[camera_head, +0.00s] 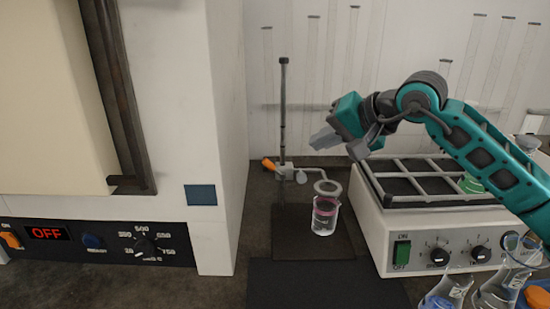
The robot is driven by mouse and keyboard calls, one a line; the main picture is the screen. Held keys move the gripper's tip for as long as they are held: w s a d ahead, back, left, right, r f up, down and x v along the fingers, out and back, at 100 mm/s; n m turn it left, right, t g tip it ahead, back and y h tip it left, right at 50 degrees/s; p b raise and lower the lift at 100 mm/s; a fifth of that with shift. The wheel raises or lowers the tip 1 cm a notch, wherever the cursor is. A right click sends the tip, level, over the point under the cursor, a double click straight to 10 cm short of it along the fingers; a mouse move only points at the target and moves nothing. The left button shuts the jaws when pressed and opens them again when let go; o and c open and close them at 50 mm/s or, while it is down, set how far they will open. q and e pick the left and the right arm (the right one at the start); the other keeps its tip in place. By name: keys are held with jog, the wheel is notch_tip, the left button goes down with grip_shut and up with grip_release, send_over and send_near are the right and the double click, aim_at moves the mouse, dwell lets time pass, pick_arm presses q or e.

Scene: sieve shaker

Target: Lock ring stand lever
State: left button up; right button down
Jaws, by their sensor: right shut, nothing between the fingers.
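The ring stand (283,110) stands upright on a dark base (290,237) between the white oven and the shaker. Its clamp carries an orange lever (268,164), which points left of the rod. A grey ring (327,187) reaches out to the right from the clamp. A glass beaker (324,216) with pink markings stands on the base below the ring. My right gripper (322,140) is shut and empty, in the air to the right of the rod and above the ring in the picture. My left gripper is not in view.
The white oven (220,150) with an OFF display rises close on the left. A white shaker (440,235) with a rack on top stands on the right, under my right arm. Several glass flasks (445,292) stand at the front right. A dark mat (325,285) lies clear in front.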

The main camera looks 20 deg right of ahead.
aim_at(270, 163)
jog(key=x, duration=1.4)
jog(key=shift+f+p, duration=0.1)
jog(key=shift+p, duration=0.25)
